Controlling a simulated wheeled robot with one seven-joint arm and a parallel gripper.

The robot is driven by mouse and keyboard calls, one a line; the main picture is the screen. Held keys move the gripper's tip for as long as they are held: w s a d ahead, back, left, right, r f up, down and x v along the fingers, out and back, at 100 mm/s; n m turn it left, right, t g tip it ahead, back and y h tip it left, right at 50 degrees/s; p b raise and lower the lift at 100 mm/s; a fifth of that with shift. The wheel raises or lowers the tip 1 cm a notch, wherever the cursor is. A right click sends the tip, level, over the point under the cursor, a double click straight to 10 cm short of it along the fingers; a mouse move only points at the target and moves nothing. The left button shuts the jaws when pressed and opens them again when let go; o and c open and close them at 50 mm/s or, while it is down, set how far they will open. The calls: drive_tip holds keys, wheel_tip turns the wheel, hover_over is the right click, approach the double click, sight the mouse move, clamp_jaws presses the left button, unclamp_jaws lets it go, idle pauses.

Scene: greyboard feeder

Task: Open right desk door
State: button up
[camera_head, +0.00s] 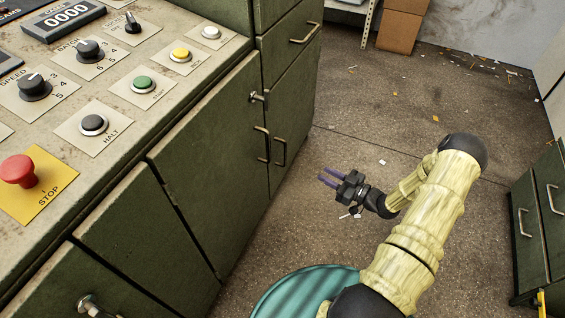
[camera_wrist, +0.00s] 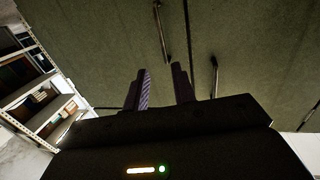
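The desk is dark green, along the left of the head view. Its right door (camera_head: 296,105) looks shut, with a slim bar handle (camera_head: 280,152) near its left edge. The left door (camera_head: 207,180) beside it also looks shut and has its own bar handle (camera_head: 262,143). My gripper (camera_head: 325,177) is open and empty, its two purple fingers apart and pointing left toward the doors, short of the handles. In the wrist view, the fingers (camera_wrist: 160,80) point at the green door fronts, where two bar handles show; I cannot tell which handle is which there.
A teal round object (camera_head: 305,292) is near my arm. Another green cabinet (camera_head: 538,215) stands at right. Boxes (camera_head: 400,25) are at the back. The floor between is open, with scattered scraps.

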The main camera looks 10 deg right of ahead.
drive_tip(key=shift+s+f, duration=0.1)
drive_tip(key=shift+f, duration=0.25)
drive_tip(key=b, duration=0.7)
approach(285, 164)
drive_tip(key=w+a+r, duration=0.4)
drive_tip(key=w+a, duration=0.2)
drive_tip(key=w, duration=0.1)
drive_tip(key=shift+w+a, duration=0.3)
drive_tip(key=shift+w, duration=0.2)
clamp_jaws()
